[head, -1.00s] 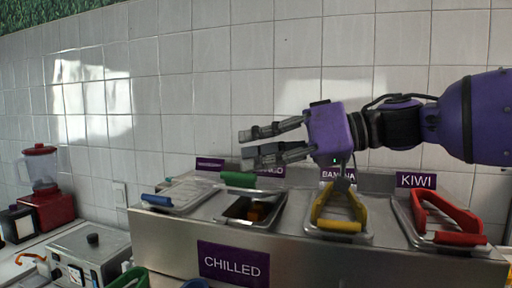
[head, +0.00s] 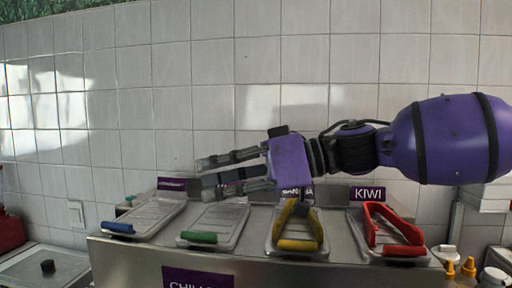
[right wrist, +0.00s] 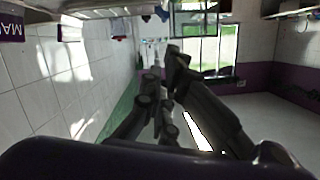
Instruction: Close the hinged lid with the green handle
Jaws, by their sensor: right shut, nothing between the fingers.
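The hinged lid (head: 217,222) with the green handle (head: 198,237) lies flat over its compartment on the steel counter in the head view, its handle at the front edge. Its back edge is partly hidden behind my right gripper. My right gripper (head: 208,176) is above the back part of this lid, pointing left, shut with nothing in it. Its dark fingers (right wrist: 162,98) also show in the right wrist view. I cannot tell whether a finger touches the lid. My left gripper is not in view.
A flat lid with a blue handle (head: 118,228) is to the left. A tiled wall (head: 215,60) stands behind. Bottles (head: 467,268) stand at far right.

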